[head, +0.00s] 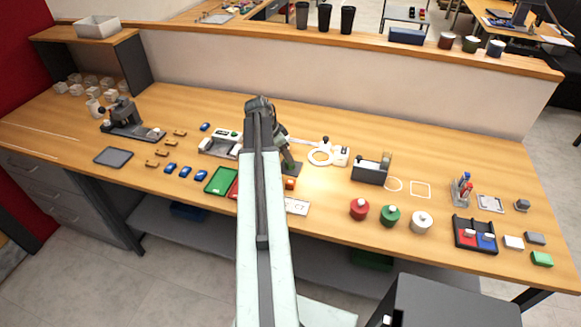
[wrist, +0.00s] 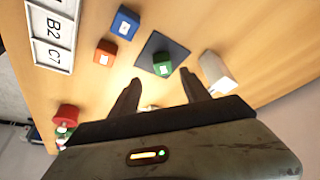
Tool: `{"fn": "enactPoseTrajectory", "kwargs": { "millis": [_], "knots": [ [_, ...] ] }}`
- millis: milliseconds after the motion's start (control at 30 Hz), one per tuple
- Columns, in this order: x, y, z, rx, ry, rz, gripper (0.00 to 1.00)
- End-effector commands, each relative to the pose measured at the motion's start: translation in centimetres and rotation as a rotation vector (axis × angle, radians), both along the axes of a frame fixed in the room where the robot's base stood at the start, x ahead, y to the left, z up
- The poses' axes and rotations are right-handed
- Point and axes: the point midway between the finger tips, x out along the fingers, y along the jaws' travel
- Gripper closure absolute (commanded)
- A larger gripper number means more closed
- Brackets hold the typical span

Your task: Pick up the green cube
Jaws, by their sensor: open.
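The green cube (wrist: 163,64), with a small white label on top, sits on a dark square pad (wrist: 152,47) in the wrist view. My gripper (wrist: 161,82) is open, its two dark fingers pointing toward the pad. The green cube lies ahead of the fingertips, roughly between their lines and apart from both. Nothing shows between the fingers at their tips except table and a small pale patch. In the head view my arm covers much of this spot; the pad (head: 291,168) shows partly and the green cube is not visible there.
In the wrist view an orange cube (wrist: 105,53) and a blue cube (wrist: 124,22) stand left of the pad. A white block (wrist: 215,72) stands to its right. A white lettered plate (wrist: 53,30) lies at upper left.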

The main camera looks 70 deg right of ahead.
Motion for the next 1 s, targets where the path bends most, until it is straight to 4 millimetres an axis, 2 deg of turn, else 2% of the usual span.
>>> {"fn": "enactPoseTrajectory", "kwargs": {
  "millis": [33,167,500,733,933,1000],
  "knots": [
    [-0.1,-0.2,-0.9,0.000,0.000,0.000,0.45],
    [-0.1,-0.2,-0.8,0.000,0.000,0.001,0.45],
    [-0.9,-2.0,-5.6,0.001,0.000,0.002,0.45],
    [-0.9,-2.1,-5.2,0.001,-0.001,0.003,0.45],
    [-0.9,-2.1,-5.2,0.001,-0.001,0.003,1.00],
    [-0.9,-2.1,-5.2,0.001,-0.001,0.003,1.00]
  ]
}}
